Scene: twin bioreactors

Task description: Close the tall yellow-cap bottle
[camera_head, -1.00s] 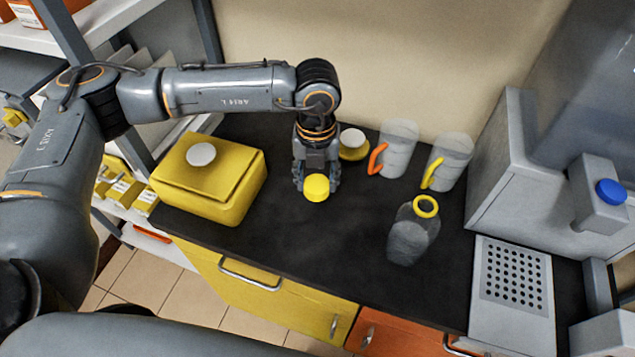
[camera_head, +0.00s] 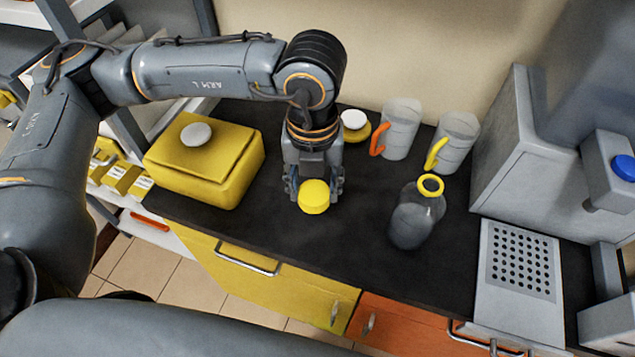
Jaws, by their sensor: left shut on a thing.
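The tall bottle (camera_head: 415,222) is grey and see-through and stands upright on the black counter. A yellow ring (camera_head: 430,185) rims its open neck, with no cap on it. My left gripper (camera_head: 313,190) points down and is shut on a yellow cap (camera_head: 313,198). The cap is left of the bottle, clearly apart from it. I cannot tell whether the cap touches the counter. My right gripper is not in view.
Behind are a yellow container with a white lid (camera_head: 353,121), an orange-handled jug (camera_head: 400,128) and a yellow-handled jug (camera_head: 457,140). A grey machine (camera_head: 535,150) and perforated plate (camera_head: 518,265) bound the right.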

